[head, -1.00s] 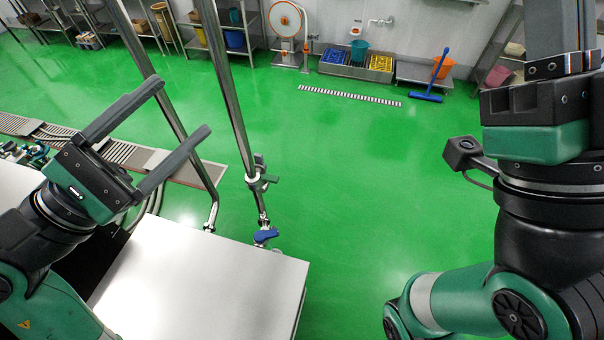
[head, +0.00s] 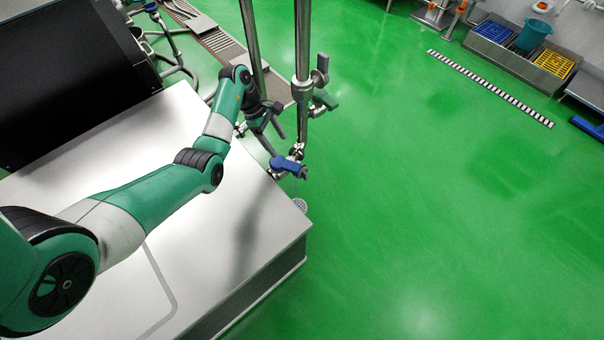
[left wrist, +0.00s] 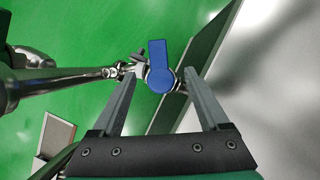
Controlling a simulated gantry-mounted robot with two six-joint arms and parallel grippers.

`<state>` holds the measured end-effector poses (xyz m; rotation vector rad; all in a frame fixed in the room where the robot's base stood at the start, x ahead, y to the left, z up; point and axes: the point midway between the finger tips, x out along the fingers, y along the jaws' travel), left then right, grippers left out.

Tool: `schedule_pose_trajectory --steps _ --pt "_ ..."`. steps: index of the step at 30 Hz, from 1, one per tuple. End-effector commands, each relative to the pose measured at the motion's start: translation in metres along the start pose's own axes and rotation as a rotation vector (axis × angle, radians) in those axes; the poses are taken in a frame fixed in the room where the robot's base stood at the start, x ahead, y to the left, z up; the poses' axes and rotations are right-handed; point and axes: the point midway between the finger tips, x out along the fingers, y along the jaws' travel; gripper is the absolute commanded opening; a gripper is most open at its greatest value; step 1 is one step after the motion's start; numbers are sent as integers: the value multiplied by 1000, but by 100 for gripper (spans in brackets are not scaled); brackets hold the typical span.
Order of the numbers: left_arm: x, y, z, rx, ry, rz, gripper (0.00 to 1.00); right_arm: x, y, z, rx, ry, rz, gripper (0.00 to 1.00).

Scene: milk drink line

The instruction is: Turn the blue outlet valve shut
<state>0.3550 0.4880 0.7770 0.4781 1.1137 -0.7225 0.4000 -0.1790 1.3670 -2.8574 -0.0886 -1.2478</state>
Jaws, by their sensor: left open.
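The blue outlet valve (head: 287,166) sits on thin pipework just off the far corner of the white-topped machine. In the left wrist view its blue handle (left wrist: 158,66) has a round hub with a flat lever pointing up the picture, across the line of the pipe. My left gripper (head: 277,143) is open and empty, close to the valve and just up-left of it in the head view. In the left wrist view the handle appears between the open fingertips (left wrist: 158,73); I see no contact, and the depth gap is unclear. My right gripper is not in view.
Upright steel pipes (head: 303,75) with a grey-handled valve (head: 325,99) stand close behind the blue valve. The white machine top (head: 210,235) lies under my left arm. A floor drain grate (head: 490,88) and wash bins are farther off. Green floor at right is clear.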

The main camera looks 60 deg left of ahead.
Motion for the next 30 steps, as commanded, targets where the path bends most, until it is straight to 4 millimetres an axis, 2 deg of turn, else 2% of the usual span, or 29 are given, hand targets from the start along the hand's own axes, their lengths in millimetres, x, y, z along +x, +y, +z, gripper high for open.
schedule_pose_trajectory --steps 2,5,8,11,21,25,30 --pt "4 1 -7 -9 -1 7 78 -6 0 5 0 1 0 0" --pt "2 1 -6 -10 -1 8 78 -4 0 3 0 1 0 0" --pt "8 1 -6 -9 -1 7 78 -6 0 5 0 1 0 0" --pt "23 1 -7 -9 -1 5 78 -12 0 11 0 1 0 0" --pt "98 1 -7 -8 -2 5 78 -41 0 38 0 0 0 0" --pt "114 2 -6 -8 -2 7 78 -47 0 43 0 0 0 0" --pt "118 2 -5 -8 -1 8 78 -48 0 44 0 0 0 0"
